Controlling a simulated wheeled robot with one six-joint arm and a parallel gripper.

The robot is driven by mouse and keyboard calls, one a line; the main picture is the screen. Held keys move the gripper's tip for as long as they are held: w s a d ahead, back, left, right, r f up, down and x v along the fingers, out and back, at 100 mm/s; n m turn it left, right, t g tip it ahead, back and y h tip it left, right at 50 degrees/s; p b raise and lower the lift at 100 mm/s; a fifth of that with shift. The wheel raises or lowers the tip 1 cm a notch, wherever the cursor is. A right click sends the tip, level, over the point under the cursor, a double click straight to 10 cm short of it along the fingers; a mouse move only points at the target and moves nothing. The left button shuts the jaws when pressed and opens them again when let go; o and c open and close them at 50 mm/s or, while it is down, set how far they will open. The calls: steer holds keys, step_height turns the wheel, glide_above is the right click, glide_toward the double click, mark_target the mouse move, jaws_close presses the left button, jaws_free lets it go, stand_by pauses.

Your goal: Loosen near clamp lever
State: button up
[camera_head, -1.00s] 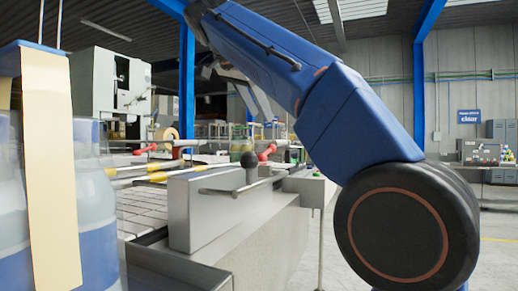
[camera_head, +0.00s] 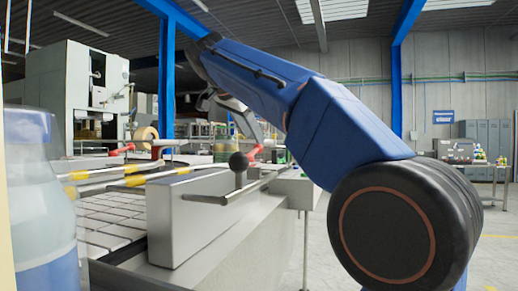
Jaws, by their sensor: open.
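The red near clamp lever (camera_head: 255,152) shows small beyond the silver block, on the near side of the conveyor's guide rails. A second red lever (camera_head: 122,150) stands farther left on the rails. The grey end of my arm with my gripper (camera_head: 262,133) hangs behind my blue arm link, above and close to the red near lever. The jaws are open but small, and the fingertips are partly hidden. I cannot tell whether they touch the lever.
A large bottle (camera_head: 38,215) with a blue label stands close at the left edge. Yellow-banded rails (camera_head: 105,173) cross the tiled conveyor (camera_head: 105,218). A tape roll (camera_head: 146,137) stands behind. Open floor (camera_head: 487,245) shows at the right.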

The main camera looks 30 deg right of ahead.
mark_target(259, 147)
steer(key=x, duration=0.7)
steer(key=shift+w+d+f, duration=0.1)
jaws_close()
